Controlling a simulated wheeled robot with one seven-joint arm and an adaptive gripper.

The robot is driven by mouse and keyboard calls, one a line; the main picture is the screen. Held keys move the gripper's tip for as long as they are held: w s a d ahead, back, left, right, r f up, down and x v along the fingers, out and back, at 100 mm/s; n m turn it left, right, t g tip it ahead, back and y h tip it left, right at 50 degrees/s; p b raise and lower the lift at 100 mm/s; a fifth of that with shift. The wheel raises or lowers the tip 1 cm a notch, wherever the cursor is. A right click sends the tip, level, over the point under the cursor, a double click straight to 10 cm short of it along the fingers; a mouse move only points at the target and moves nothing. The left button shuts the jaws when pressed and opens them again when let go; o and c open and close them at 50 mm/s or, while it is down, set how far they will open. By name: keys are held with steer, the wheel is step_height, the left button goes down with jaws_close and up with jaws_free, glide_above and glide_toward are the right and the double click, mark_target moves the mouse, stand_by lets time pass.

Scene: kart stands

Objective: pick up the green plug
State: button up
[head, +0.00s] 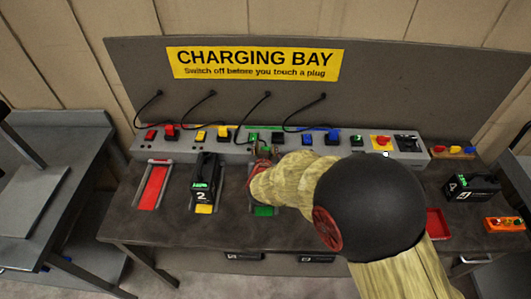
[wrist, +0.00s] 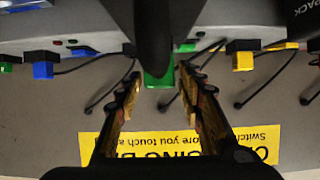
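The green plug (wrist: 158,78) shows in the middle of the wrist view, between the two fingers of my gripper (wrist: 160,92). The fingers are spread, with a gap on both sides of the plug, and nothing is held. A dark shape in front covers part of the plug. In the head view my gripper (head: 262,153) is at the front of the grey socket strip (head: 235,150), by the green socket. My forearm hides part of the bench there.
A red plug (head: 170,130), a yellow plug (head: 223,132) and a blue plug (head: 331,138) stand along the strip, with black cables above. A battery pack (head: 204,177) marked 2 stands on the left; another (head: 472,186) marked 4 is at the right.

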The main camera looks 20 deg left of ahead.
jaws_close()
stand_by(0.3)
steer(key=shift+r, duration=0.1)
